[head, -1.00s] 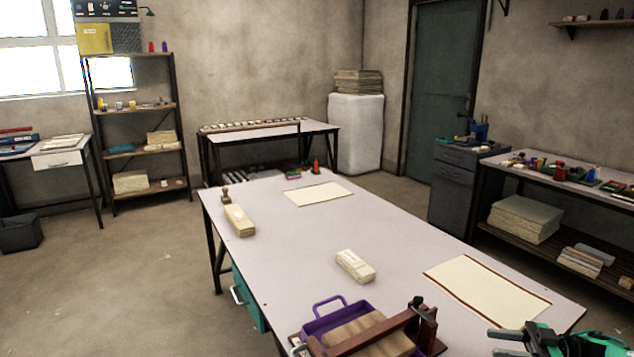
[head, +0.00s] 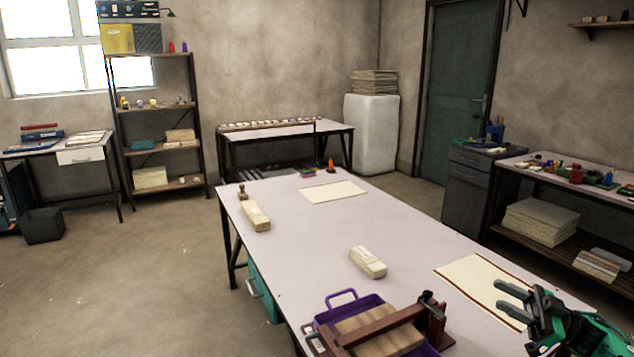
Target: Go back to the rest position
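My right gripper (head: 499,295) is at the lower right in the head view, over the right part of the work table (head: 315,240). Its two dark fingers are apart, with nothing between them. It shows in front of a cream sheet with a dark red border (head: 468,271) and partly hides it. My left gripper is out of view. A cream folded bundle (head: 367,262) lies apart from the gripper, near the table's middle. A second longer bundle (head: 255,216) lies near the left edge.
A purple tray (head: 345,298) with a reddish-brown clamp frame (head: 385,325) stands at the table's front. A flat cream sheet (head: 333,188) lies at the far end. A side bench (head: 520,172) and a drawer cabinet (head: 467,195) stand at the right. The left floor is open.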

